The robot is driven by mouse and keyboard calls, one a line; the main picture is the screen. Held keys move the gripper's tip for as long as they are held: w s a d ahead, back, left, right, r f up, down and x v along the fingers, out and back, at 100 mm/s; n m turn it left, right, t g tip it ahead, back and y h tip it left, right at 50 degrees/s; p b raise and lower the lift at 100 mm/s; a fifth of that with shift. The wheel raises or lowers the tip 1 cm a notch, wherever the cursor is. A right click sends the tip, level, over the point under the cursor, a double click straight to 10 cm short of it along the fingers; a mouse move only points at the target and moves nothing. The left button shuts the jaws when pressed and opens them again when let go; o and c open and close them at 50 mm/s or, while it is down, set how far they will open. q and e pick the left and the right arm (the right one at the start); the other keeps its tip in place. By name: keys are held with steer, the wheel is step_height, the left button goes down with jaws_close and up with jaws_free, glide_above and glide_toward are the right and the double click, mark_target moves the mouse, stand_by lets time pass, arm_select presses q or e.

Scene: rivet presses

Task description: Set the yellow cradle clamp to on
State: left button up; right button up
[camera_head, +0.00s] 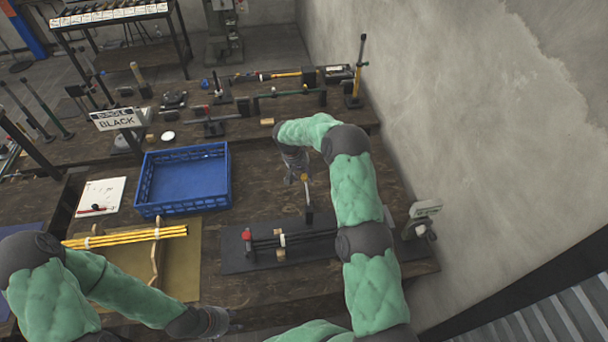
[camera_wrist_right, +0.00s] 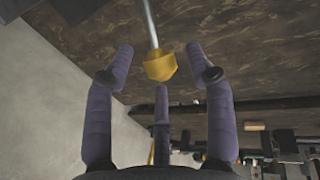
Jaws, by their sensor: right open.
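A clamp lever with a yellow knob (camera_head: 305,178) stands upright at the right end of a cradle on the black mat (camera_head: 236,262). In the right wrist view the yellow knob (camera_wrist_right: 160,66) sits at the end of a thin metal rod. My right gripper (camera_head: 297,168) is at the knob, its fingers spread open around it; I see gaps between the fingers and the knob. Dark rods (camera_head: 300,236) lie across the cradle, with a white band (camera_head: 282,240). My left gripper (camera_head: 216,322) is low at the front edge of the table; its fingers are not clear.
A blue crate (camera_head: 184,208) stands left of the mat. Yellow rods (camera_head: 125,236) rest on a wooden stand left of the mat. A BLACK sign (camera_head: 117,118) and other rod fixtures stand farther back. A small grey device (camera_head: 421,222) is at the right, near the wall.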

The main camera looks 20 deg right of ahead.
steer(key=shift+d+f, duration=0.15)
steer(key=shift+f, duration=0.3)
jaws_close()
